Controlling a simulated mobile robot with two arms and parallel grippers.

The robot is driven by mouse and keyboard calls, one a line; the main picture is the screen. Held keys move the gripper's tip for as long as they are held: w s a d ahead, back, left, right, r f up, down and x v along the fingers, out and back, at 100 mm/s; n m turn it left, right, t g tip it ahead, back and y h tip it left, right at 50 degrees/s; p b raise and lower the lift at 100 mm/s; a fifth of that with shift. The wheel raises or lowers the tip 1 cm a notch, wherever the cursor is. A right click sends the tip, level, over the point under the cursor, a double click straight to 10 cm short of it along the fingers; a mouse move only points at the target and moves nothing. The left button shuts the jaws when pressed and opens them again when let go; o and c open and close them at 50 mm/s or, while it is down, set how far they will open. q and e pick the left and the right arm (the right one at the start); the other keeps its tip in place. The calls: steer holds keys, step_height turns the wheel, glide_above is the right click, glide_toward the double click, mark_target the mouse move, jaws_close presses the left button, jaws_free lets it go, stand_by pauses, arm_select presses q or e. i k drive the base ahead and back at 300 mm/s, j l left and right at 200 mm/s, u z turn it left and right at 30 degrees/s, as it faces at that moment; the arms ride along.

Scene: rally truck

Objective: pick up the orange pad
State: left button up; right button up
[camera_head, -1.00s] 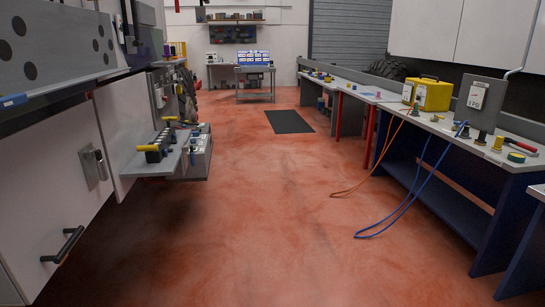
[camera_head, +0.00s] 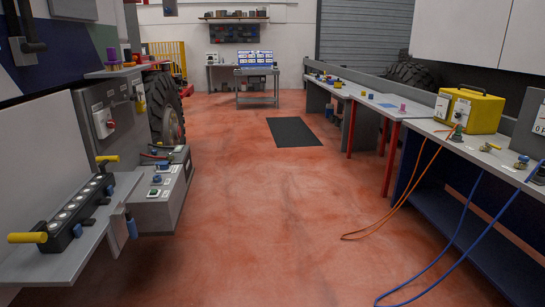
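I cannot make out an orange pad in the head view. It may be too small, too far off or hidden. The orange things I can tell are the red-orange floor (camera_head: 260,200) and an orange cable (camera_head: 405,195) that hangs from the right bench to the floor. Neither of my grippers shows in the head view.
A long bench (camera_head: 430,125) along the right holds a yellow case (camera_head: 470,110) and small parts. A blue cable (camera_head: 460,235) hangs from it. On the left, a truck side has a shelf with a black block (camera_head: 75,215). The middle aisle, with a black mat (camera_head: 292,132), is clear.

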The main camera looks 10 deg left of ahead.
mark_target(128, 62)
steer(key=i, duration=2.1)
steer(key=i+u, duration=0.4)
steer(key=i+l+u, duration=0.25)
steer(key=i+u, duration=0.15)
steer(key=i+l+u, duration=0.7)
steer(key=u, duration=0.15)
